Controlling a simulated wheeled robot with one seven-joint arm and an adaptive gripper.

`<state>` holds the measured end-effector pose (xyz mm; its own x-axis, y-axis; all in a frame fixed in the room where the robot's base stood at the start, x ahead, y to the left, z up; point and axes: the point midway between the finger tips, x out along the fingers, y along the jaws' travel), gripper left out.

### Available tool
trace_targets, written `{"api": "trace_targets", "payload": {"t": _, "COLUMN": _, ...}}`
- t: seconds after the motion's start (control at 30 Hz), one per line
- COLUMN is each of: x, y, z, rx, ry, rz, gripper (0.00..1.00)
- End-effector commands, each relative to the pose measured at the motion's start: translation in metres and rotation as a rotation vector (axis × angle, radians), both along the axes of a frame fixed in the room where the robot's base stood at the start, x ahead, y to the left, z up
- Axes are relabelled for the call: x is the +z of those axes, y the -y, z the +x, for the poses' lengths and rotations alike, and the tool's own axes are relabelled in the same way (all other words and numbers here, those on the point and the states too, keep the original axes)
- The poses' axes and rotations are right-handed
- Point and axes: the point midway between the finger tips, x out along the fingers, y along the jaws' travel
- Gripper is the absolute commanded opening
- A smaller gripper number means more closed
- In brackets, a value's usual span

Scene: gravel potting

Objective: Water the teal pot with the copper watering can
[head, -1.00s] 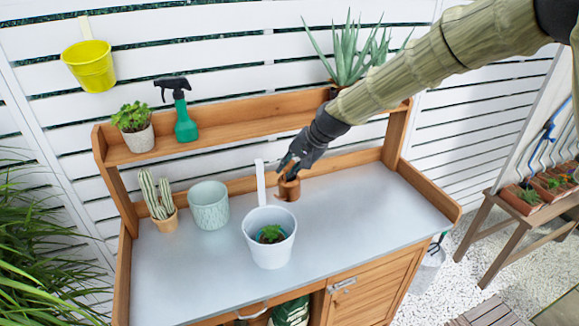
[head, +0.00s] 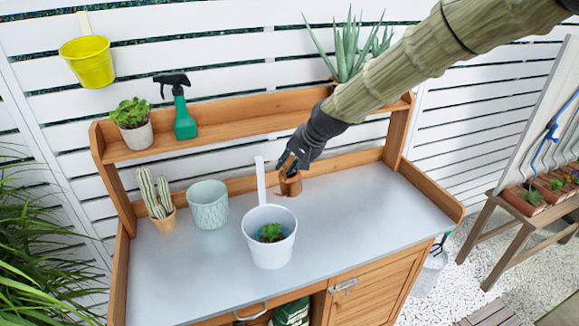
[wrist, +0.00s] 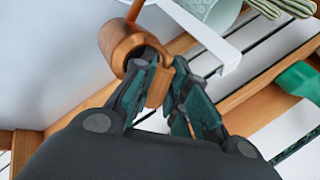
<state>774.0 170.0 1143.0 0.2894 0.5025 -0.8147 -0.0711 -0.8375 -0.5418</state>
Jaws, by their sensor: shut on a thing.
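The small copper watering can (head: 290,186) is at the back of the bench top, right of the white pot. In the wrist view its round copper body (wrist: 118,42) and its handle (wrist: 157,86) show. My gripper (head: 289,163) is shut on the handle; its fingers (wrist: 165,90) lie on both sides of it. The can looks about upright; I cannot tell if it touches the bench.
The white pot (head: 269,256) has a tall white strap (head: 260,180) close to the can. A pale green pot (head: 208,207) and a cactus (head: 155,195) stand left. A shelf (head: 235,128) holds a green spray bottle (head: 184,120). The right bench top (head: 370,215) is clear.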

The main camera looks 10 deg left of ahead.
Motion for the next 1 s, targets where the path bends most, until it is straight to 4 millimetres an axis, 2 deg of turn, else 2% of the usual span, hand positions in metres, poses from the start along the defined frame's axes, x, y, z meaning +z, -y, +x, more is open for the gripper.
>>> {"api": "trace_targets", "payload": {"t": 1.0, "x": 0.015, "y": -0.002, "z": -0.010, "rx": 0.000, "ry": 0.179, "rz": -0.041, "gripper": 0.00}}
